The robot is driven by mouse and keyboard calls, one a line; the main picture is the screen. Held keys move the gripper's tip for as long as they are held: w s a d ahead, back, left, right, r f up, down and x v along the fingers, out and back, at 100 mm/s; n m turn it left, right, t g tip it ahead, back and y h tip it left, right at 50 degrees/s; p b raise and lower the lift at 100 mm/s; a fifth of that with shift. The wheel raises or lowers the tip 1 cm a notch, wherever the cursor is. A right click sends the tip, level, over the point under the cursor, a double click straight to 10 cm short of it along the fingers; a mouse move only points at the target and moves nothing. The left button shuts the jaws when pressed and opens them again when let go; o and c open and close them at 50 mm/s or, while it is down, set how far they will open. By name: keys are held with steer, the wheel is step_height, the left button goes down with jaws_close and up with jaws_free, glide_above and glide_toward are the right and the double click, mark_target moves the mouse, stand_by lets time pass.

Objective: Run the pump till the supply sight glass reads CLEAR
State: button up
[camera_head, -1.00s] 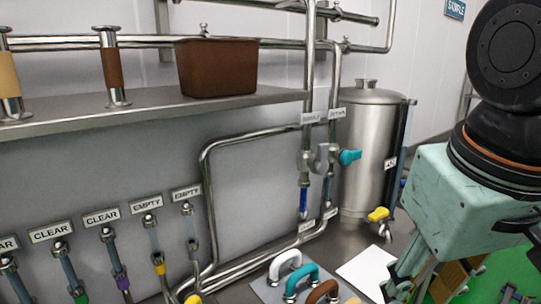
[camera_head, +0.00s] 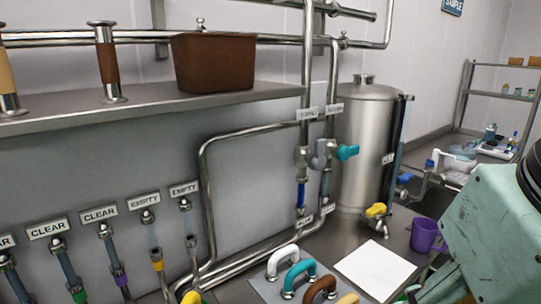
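Along the lower left is a row of sight glasses with label plates. Two plates read CLEAR (camera_head: 99,215) and (camera_head: 48,228), and two read EMPTY (camera_head: 144,202) and (camera_head: 184,189). A further plate is cut off at the left edge. I cannot tell which glass is the supply one. The pipes by the tank carry a teal valve handle (camera_head: 347,152) and a blue one (camera_head: 301,196), with small tags too blurred to read. No pump control is clearly identifiable. My pale green arm is at the lower right, and my gripper is out of the picture.
A steel tank (camera_head: 366,140) with a yellow tap handle (camera_head: 375,210) stands behind a white sheet (camera_head: 374,269). A purple mug (camera_head: 426,235) stands to the right. Coloured handles, including a teal one (camera_head: 301,275), sit on a plate in front. A brown bin (camera_head: 213,63) rests on the shelf.

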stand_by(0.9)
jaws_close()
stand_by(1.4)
